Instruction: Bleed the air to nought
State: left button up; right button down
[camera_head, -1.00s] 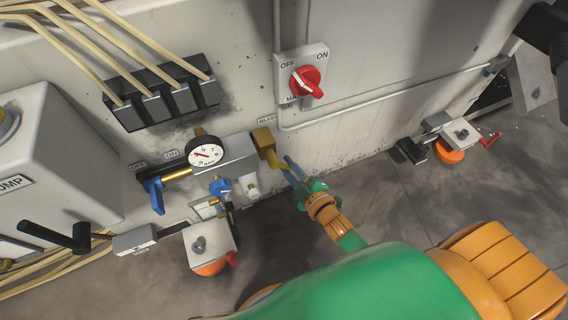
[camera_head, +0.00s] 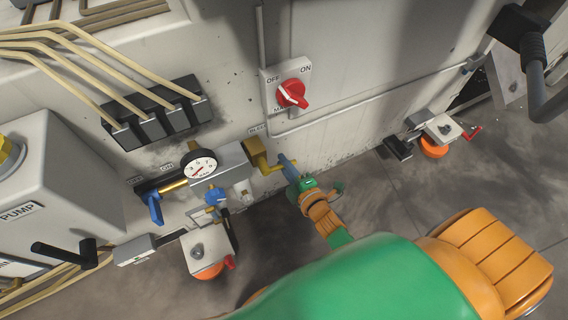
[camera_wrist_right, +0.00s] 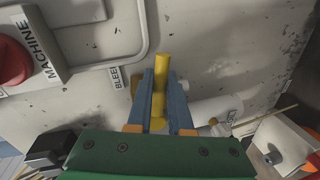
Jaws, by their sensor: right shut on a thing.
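The brass bleed valve (camera_head: 256,150) sits on the grey wall at the right end of a grey block. Its yellow lever (camera_wrist_right: 160,82) stands between the two blue fingers of my right gripper (camera_wrist_right: 161,105), which is shut on it. In the head view my right gripper (camera_head: 288,168) is at the lever's outer end, and my arm comes in from below right. The round white gauge (camera_head: 200,165) is left of the valve; its red needle points to the lower left. The small dial figures are hard to read. My left gripper is not in view.
A blue-handled valve (camera_head: 154,207) is left of the gauge, and a smaller blue knob (camera_head: 214,196) is below it. A red rotary switch (camera_head: 292,93) is above the bleed valve. A pump box (camera_head: 60,170) stands at the left. Clear floor (camera_head: 370,195) lies right of my gripper.

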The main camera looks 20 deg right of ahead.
dwell(0.4)
jog(key=c, duration=0.8)
grip_release()
jog(key=shift+c, duration=0.2)
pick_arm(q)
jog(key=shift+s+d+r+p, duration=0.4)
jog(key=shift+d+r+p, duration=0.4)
pick_arm(e)
jog(key=v, duration=0.7)
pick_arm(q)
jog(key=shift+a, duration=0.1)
pick_arm(e)
jog(key=shift+r, duration=0.1)
